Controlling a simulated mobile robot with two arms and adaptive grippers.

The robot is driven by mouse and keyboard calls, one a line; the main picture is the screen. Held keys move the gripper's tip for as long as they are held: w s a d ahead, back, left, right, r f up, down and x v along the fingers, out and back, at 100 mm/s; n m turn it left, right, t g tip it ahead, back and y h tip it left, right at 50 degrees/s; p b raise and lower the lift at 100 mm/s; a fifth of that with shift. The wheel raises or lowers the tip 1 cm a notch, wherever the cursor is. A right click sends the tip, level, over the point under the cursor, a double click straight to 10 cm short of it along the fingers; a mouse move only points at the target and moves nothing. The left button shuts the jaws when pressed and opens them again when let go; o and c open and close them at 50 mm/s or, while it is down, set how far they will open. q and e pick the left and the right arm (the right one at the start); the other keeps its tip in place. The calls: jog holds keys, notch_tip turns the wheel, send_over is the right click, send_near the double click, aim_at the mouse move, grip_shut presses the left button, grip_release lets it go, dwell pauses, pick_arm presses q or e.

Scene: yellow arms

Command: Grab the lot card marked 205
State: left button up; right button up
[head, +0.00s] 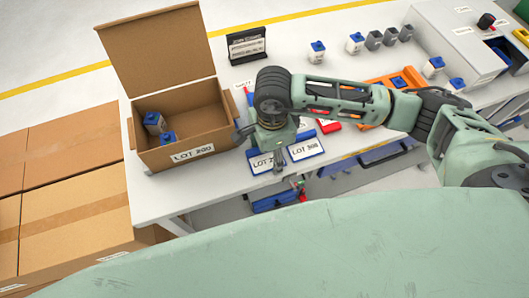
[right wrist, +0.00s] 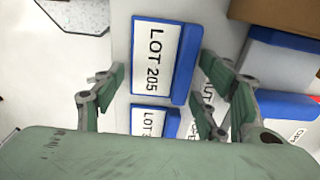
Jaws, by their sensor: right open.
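The lot card marked 205 (right wrist: 155,58) has a white face and a blue frame. In the right wrist view it lies in the gap between the fingers of my open right gripper (right wrist: 160,68), apart from both as far as I can tell. In the head view the same card (head: 262,163) lies near the table's front edge, partly hidden by my right gripper (head: 277,160), which points down over it. A second blue-framed card (head: 307,147) lies just to its right; its number looks like 306 or 308. My left gripper is not in view.
An open cardboard box marked LOT 200 (head: 192,154) stands left of the cards, holding blue-capped bottles. A black sign (head: 246,45), an orange tray (head: 372,112) and several small containers stand farther back on the white table (head: 145,195). Large cartons (head: 70,210) stand at left.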

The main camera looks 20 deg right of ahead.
jog(key=shift+s, duration=0.1)
jog(key=c, duration=1.3)
jog(key=shift+s+f, duration=0.1)
jog(key=shift+f, duration=0.05)
grip_shut()
